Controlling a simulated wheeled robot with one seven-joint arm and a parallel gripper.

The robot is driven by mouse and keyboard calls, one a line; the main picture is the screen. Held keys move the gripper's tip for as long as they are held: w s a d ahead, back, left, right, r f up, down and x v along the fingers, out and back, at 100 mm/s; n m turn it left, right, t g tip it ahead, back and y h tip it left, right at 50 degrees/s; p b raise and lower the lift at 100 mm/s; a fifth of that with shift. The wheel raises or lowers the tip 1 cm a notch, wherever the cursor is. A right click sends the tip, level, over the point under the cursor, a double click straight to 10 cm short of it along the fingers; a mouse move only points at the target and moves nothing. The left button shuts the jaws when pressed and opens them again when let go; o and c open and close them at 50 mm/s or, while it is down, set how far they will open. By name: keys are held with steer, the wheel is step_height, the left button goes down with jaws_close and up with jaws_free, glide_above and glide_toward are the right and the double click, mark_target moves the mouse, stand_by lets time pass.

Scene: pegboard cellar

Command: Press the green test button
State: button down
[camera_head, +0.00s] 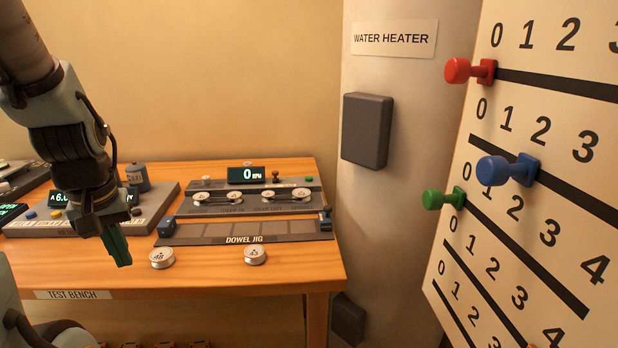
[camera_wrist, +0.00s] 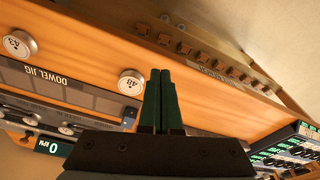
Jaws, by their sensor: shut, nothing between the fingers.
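A small green button (camera_head: 309,179) sits at the back right corner of a grey panel (camera_head: 225,209) with a 0 RPM display (camera_head: 247,175). I cannot read a label beside the button. My gripper (camera_head: 123,262) hangs over the front left of the bench, well left of the button and apart from it. Its dark green fingers are together and empty. In the wrist view the closed fingers (camera_wrist: 160,76) point past the bench's front edge, and the display (camera_wrist: 53,147) shows at the lower left. The green button cannot be made out there.
The dowel jig (camera_head: 285,230) lies in front of the panel, with weights (camera_head: 162,258) and (camera_head: 255,255) before it. Another instrument (camera_head: 148,214) stands behind my gripper. At right, a slider board (camera_head: 540,150) has red, blue and green knobs. Bare bench wood (camera_head: 210,280) lies in front.

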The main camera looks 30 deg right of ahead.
steer(key=w+d+r+t+p, duration=0.2)
steer(key=w+d+r, duration=0.1)
steer(key=w+d, duration=0.75)
step_height(320, 180, up, 5)
steer(key=n+t+h+p, duration=0.1)
steer(key=t+h+p, duration=0.2)
steer(key=h+p, duration=0.3)
glide_above(309, 178)
steer(key=shift+s+a, duration=0.15)
steer(key=shift+s, duration=0.05)
steer(key=shift+f+b, duration=0.1)
steer(key=shift+b, duration=0.2)
step_height(309, 178, down, 8)
steer(key=b, duration=0.7)
steer(key=shift+f+b, duration=0.25)
steer(key=shift+b, duration=0.05)
steer(key=shift+f, duration=0.15)
steer(key=shift+f+b, duration=0.25)
steer(key=shift+b, duration=0.2)
